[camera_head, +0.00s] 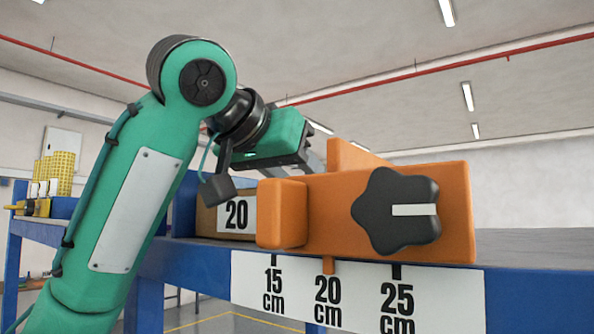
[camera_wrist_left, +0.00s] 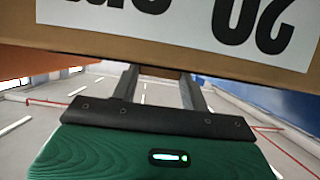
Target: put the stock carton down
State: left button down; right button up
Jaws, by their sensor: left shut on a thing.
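The stock carton (camera_head: 206,221) is a brown box with a white "20" label. In the head view it sits at the level of the blue bench top, behind the orange stop block (camera_head: 330,220), which hides much of it. My left gripper (camera_head: 314,158) reaches over from above, its fingertips partly hidden by the orange part. In the left wrist view the carton (camera_wrist_left: 130,45) fills the top, label upside down, and the fingers (camera_wrist_left: 160,78) are shut on it. Whether the carton's underside touches the bench is hidden. My right gripper is not in view.
The orange block carries a black star knob (camera_head: 397,210), and its pointer stands at 20 cm on the white scale (camera_head: 355,296) along the blue bench edge (camera_head: 540,290). Another blue bench at left holds yellow stacked items (camera_head: 58,173). The bench top at right looks clear.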

pick_arm(q)
jog(key=shift+s+f, duration=0.15)
jog(key=c, duration=0.9)
grip_release()
jog(key=shift+c, duration=0.2)
jog(key=shift+o, duration=1.1)
jog(key=shift+r, duration=0.3)
jog(key=b+v, duration=0.5)
jog(key=v, duration=0.7)
jog(key=shift+b, duration=0.4)
jog(key=shift+f, duration=0.15)
